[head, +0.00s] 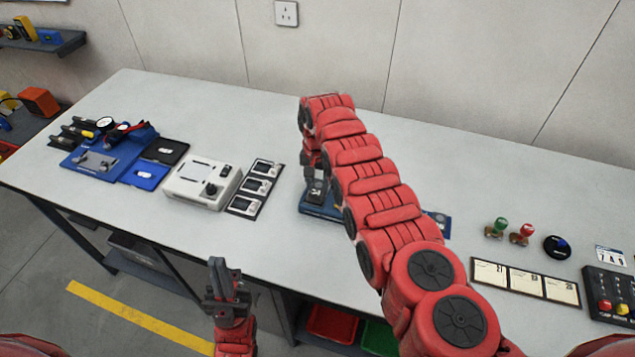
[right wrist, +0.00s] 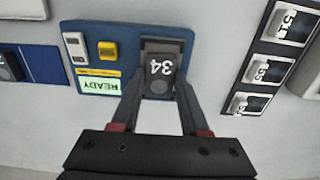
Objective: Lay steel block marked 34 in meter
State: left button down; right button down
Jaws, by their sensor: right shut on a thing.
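The dark steel block marked 34 (right wrist: 162,72) is between the fingertips of my right gripper (right wrist: 162,88) in the right wrist view. The gripper is shut on it. The block is at the dark slot (right wrist: 166,46) of the blue meter (right wrist: 125,38), whose screen reads READY. I cannot tell whether the block touches the slot floor. In the head view the block (head: 317,190) shows small over the meter (head: 318,212), and my right arm hides much of the meter. My left gripper (head: 226,275) is low, in front of the table's front edge, apart from everything; its opening is unclear.
A black rack (head: 245,207) with three labelled pieces stands left of the meter. Further left are a white box with a knob (head: 203,183) and a blue tool board (head: 97,162). Stamps (head: 522,233), cards (head: 525,281) and a button box (head: 612,295) are at the right.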

jog(key=shift+f, duration=0.1)
dwell(0.6)
jog(key=shift+c, duration=1.7)
grip_release()
notch_tip(320, 180, up, 3)
jog(key=shift+f+p, duration=0.15)
jog(key=shift+p, duration=0.8)
jog(key=shift+r+p, duration=0.55)
jog(key=shift+r, duration=0.35)
jog(key=shift+r+p, duration=0.35)
jog(key=shift+r, duration=0.95)
